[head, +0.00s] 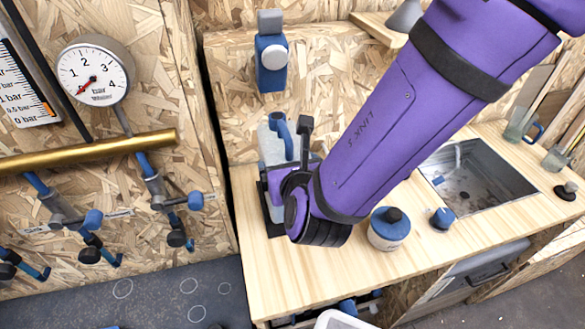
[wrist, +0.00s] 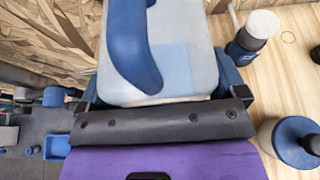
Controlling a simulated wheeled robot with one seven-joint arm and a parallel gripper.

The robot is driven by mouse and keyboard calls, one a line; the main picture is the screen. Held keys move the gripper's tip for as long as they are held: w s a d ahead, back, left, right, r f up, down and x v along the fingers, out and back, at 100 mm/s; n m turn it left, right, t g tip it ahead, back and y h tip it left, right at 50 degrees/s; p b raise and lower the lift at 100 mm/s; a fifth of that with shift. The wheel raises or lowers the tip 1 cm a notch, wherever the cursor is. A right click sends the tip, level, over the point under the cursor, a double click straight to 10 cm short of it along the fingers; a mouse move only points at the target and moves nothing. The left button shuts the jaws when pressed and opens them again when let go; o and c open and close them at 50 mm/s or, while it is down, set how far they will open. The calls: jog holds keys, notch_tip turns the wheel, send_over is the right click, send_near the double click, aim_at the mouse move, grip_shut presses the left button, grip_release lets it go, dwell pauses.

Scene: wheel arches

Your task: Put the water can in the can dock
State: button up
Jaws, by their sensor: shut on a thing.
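The water can (head: 270,147) is a pale, translucent can with a blue handle. It stands upright at the left end of the wooden counter, partly hidden by my arm. In the wrist view the can (wrist: 190,50) fills the top middle, its blue handle toward me. My gripper (wrist: 165,97) is shut on the can, with a dark finger at each side of it. A dark base or frame (head: 274,222) shows low at the can's left side. It may be the can dock, but I cannot tell whether the can sits fully in it.
A round jar with a blue lid (head: 388,230) stands on the counter right of my wrist. A small blue item (head: 443,218) and a sink (head: 480,180) lie further right. A gauge panel with a brass pipe (head: 90,150) is at the left. A blue device (head: 271,52) hangs behind.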

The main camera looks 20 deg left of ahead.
jog(key=shift+w+a, duration=0.15)
jog(key=shift+w, duration=0.4)
jog(key=shift+w+a, duration=0.15)
jog(key=shift+w, duration=0.35)
jog(key=shift+w+f, duration=0.1)
jog(key=shift+f, duration=1.75)
jog(key=o, duration=1.7)
jog(key=shift+f, duration=0.1)
jog(key=shift+o, duration=0.2)
jog(key=v, duration=1.2)
